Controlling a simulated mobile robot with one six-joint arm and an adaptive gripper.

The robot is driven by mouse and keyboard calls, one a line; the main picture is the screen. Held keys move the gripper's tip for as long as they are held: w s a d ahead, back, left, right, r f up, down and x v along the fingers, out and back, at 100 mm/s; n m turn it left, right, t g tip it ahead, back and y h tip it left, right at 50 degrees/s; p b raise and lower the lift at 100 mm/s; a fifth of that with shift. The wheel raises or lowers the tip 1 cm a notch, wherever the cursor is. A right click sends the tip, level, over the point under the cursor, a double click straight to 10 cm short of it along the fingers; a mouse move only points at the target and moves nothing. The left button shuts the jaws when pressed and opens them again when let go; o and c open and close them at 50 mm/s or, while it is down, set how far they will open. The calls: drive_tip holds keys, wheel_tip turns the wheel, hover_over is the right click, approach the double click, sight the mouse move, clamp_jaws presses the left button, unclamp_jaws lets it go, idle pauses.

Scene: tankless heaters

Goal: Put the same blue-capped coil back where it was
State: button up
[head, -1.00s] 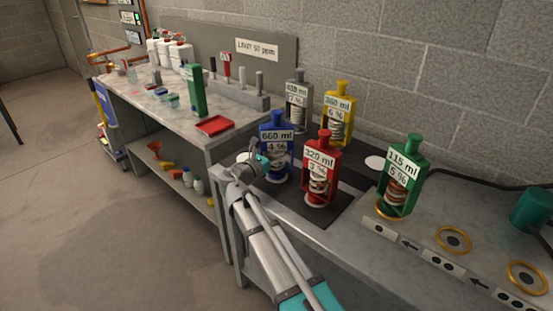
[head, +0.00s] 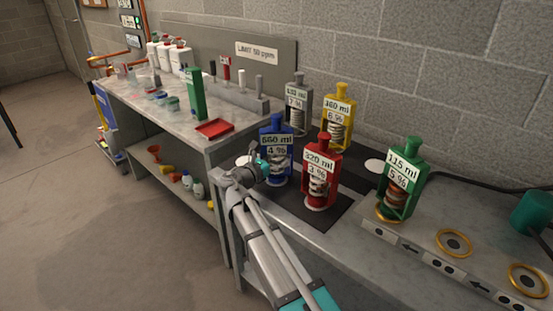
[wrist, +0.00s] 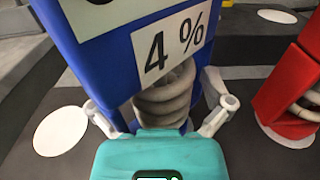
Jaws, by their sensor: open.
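The blue-capped coil (head: 276,150), labelled 660 ml and 4 %, stands upright on the dark mat at the mat's left part. In the wrist view its blue frame (wrist: 90,70), 4 % label and pale grey coil (wrist: 168,98) fill the middle. My gripper (wrist: 162,106) is open, with one finger on each side of the coil's lower part. Whether the fingers touch it I cannot tell. In the head view my gripper (head: 263,168) is at the front left of the blue-capped coil. The coil's base is partly hidden behind my gripper.
A red-capped coil (head: 320,172) stands close to the right. Grey (head: 297,102) and yellow (head: 338,115) ones stand behind. A green one (head: 402,178) stands on a gold ring at right. Bare white discs show left (wrist: 60,131) and back right (head: 374,165).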

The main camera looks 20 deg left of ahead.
drive_tip(key=shift+r, duration=0.15)
drive_tip(key=shift+v, duration=6.05)
